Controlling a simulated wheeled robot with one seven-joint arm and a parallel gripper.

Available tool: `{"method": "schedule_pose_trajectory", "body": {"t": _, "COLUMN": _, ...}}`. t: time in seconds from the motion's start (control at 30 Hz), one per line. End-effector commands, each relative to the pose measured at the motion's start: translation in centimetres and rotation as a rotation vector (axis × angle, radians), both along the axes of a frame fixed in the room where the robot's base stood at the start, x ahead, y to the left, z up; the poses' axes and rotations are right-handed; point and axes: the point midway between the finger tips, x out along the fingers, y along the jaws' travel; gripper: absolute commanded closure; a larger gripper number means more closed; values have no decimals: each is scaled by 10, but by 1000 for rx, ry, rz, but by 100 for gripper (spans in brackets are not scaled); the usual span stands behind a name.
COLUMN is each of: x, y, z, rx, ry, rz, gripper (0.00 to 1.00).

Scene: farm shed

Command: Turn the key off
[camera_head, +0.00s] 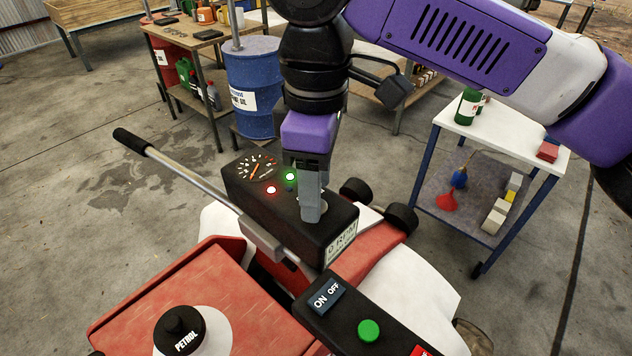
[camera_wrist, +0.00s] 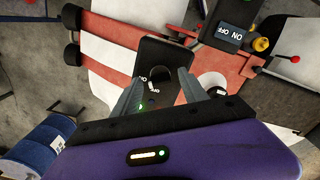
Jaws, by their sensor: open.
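The key switch (camera_wrist: 160,76) shows in the wrist view as a small round fitting with a pale ring on the black dash box (camera_wrist: 165,55). The key's own shape and angle are too small to tell. In the head view the box (camera_head: 270,210) carries a gauge (camera_head: 256,167), a lit red lamp (camera_head: 271,189) and a lit green lamp (camera_head: 291,176). My gripper (camera_head: 311,212) points down over the box's right part and mostly hides the switch there. In the wrist view my gripper (camera_wrist: 160,84) is open, its fingers on either side of the switch; contact cannot be told.
A lever with a black grip (camera_head: 132,141) runs past the box's left side. An ON/OFF panel (camera_head: 325,297) and green button (camera_head: 369,330) are in front. A petrol cap (camera_head: 181,331) is lower left. A white-topped cart (camera_head: 520,145) stands right, a blue drum (camera_head: 253,80) behind.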

Motion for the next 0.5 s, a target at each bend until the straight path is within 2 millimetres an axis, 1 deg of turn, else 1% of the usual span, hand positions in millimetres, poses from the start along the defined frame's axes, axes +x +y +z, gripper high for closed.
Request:
{"method": "schedule_pose_trajectory", "body": {"t": 0.03, "x": 0, "y": 0, "z": 0, "rx": 0, "ry": 0, "rz": 0, "gripper": 53}}
{"method": "schedule_pose_trajectory", "body": {"t": 0.17, "x": 0, "y": 0, "z": 0, "rx": 0, "ry": 0, "rz": 0, "gripper": 79}}
{"method": "schedule_pose_trajectory", "body": {"t": 0.2, "x": 0, "y": 0, "z": 0, "rx": 0, "ry": 0, "rz": 0, "gripper": 86}}
{"method": "schedule_pose_trajectory", "body": {"t": 0.27, "x": 0, "y": 0, "z": 0, "rx": 0, "ry": 0, "rz": 0, "gripper": 98}}
{"method": "schedule_pose_trajectory", "body": {"t": 0.3, "x": 0, "y": 0, "z": 0, "rx": 0, "ry": 0, "rz": 0, "gripper": 100}}
{"method": "schedule_pose_trajectory", "body": {"t": 0.5, "x": 0, "y": 0, "z": 1, "rx": 1, "ry": 1, "rz": 9, "gripper": 100}}
